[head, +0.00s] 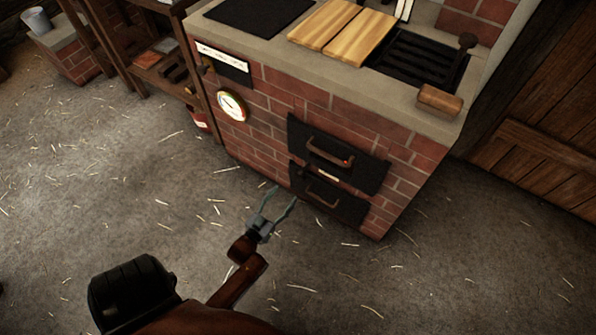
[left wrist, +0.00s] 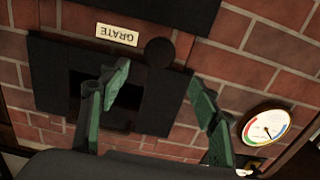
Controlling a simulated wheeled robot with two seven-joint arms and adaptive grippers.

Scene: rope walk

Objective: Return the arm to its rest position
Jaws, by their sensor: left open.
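My left gripper (head: 284,198) is open and empty. In the head view it is in front of the brick stove (head: 265,140), by the left end of the lower black door (head: 345,208). In the left wrist view the two spread fingers (left wrist: 163,92) show against the stove front, with the black door (left wrist: 55,75) behind them. A plate reading GRATE (left wrist: 117,34) appears upside down there, next to a round dark knob (left wrist: 160,52). The fingers hold nothing; the exact gap to the door is unclear. My right gripper is not in view.
The upper black door (head: 365,167) has a curved handle. A round gauge (head: 232,106) is on the stove's left; it also shows in the left wrist view (left wrist: 266,127). Wooden boards (head: 340,30) and a black grill (head: 415,60) are on top. Straw-strewn floor (head: 120,200) is clear at left.

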